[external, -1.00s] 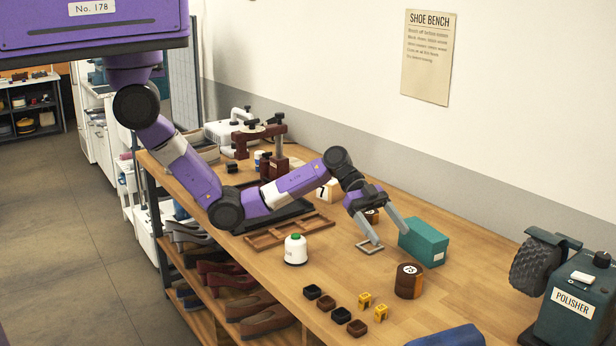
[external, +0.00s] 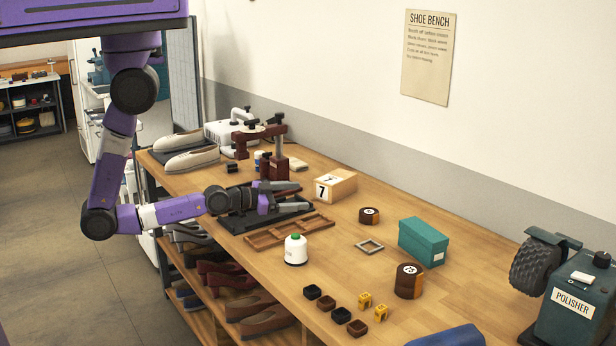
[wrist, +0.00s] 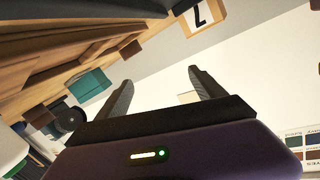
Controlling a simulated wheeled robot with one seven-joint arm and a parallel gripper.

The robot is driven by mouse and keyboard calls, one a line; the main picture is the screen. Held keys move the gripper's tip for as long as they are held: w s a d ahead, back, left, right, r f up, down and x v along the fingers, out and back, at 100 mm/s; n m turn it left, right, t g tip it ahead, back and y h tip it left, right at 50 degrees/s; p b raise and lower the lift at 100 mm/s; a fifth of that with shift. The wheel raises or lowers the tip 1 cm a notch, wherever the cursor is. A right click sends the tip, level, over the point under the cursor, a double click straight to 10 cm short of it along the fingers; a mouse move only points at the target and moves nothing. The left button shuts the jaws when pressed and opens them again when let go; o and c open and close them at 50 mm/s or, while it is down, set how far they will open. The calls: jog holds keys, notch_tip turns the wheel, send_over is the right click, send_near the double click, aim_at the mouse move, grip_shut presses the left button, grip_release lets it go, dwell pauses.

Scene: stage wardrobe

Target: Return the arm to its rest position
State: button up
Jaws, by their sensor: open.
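A polisher (external: 575,300) stands right.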

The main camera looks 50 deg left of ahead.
jog(key=s+a, duration=0.2)
jog(key=s, duration=0.3)
jog(key=s+a+n+y+b, duration=0.1)
jog(key=s+a, duration=0.1)
jog(key=s, duration=0.4)
jog(key=s+a+f+n+b, duration=0.1)
jog(key=s+a, duration=0.1)
jog(key=s, duration=0.4)
jog(key=shift+s+a+y, duration=0.25)
jog(key=shift+y, duration=0.15)
jog(key=s+a+n+g+y+b, duration=0.1)
jog(key=s+n, duration=0.3)
jog(key=s, duration=0.5)
jog(key=shift+a+r+y+b, duration=0.3)
jog(key=shift+a+r+y, duration=0.05)
jog(key=shift+y, duration=0.45)
